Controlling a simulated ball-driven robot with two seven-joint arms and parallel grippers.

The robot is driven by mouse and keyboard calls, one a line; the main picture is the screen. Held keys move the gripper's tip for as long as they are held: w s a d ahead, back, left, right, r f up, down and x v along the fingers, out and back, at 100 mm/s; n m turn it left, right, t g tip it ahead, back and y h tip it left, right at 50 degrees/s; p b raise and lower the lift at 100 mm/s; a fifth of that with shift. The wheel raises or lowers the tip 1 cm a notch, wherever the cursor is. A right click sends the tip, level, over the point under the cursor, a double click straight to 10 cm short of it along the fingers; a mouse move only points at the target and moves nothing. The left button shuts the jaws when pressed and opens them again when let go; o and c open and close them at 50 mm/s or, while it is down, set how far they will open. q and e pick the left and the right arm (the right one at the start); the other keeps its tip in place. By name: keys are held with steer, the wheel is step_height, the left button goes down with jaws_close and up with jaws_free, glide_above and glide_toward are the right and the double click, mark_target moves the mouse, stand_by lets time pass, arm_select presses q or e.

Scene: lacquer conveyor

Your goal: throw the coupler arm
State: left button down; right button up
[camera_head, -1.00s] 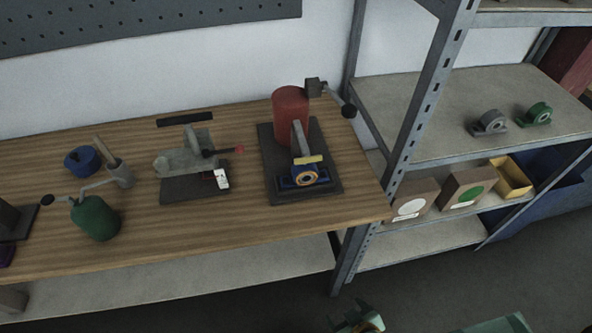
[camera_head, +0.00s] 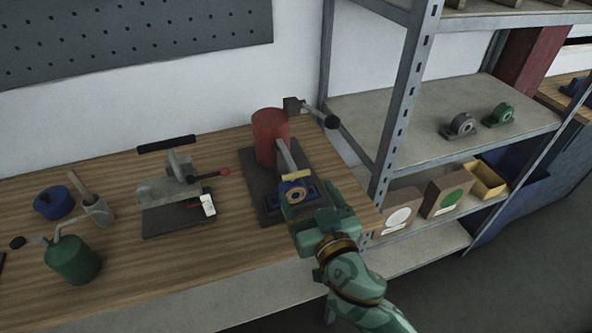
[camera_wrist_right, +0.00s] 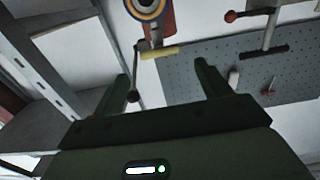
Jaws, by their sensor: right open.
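The red-bodied press (camera_head: 268,135) stands on a dark base plate on the wooden bench; its red body also shows in the wrist view (camera_wrist_right: 160,24). A lever with a black ball knob (camera_head: 331,121) sticks out at its upper right; the dark knob shows near one finger in the wrist view (camera_wrist_right: 133,96). A grey bar (camera_head: 286,156) slopes down to a yellow piece (camera_head: 297,176) over a blue bearing block (camera_head: 311,193). I cannot tell which part is the coupler arm. My right gripper (camera_head: 319,209) is open and empty, in front of the press.
A clamp with a red-knobbed handle (camera_head: 222,172) and a green oil can (camera_head: 74,259) stand left on the bench. A metal shelf post (camera_head: 404,100) rises close at the right. Boxes (camera_head: 447,190) and bearing blocks (camera_head: 461,125) sit on the shelves.

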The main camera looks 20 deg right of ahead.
mark_target(297, 174)
steer(key=w, duration=0.7)
steer(key=shift+w+a+f, duration=0.1)
steer(key=shift+w+a, duration=0.05)
steer(key=shift+w, duration=0.15)
steer(key=shift+c, duration=0.3)
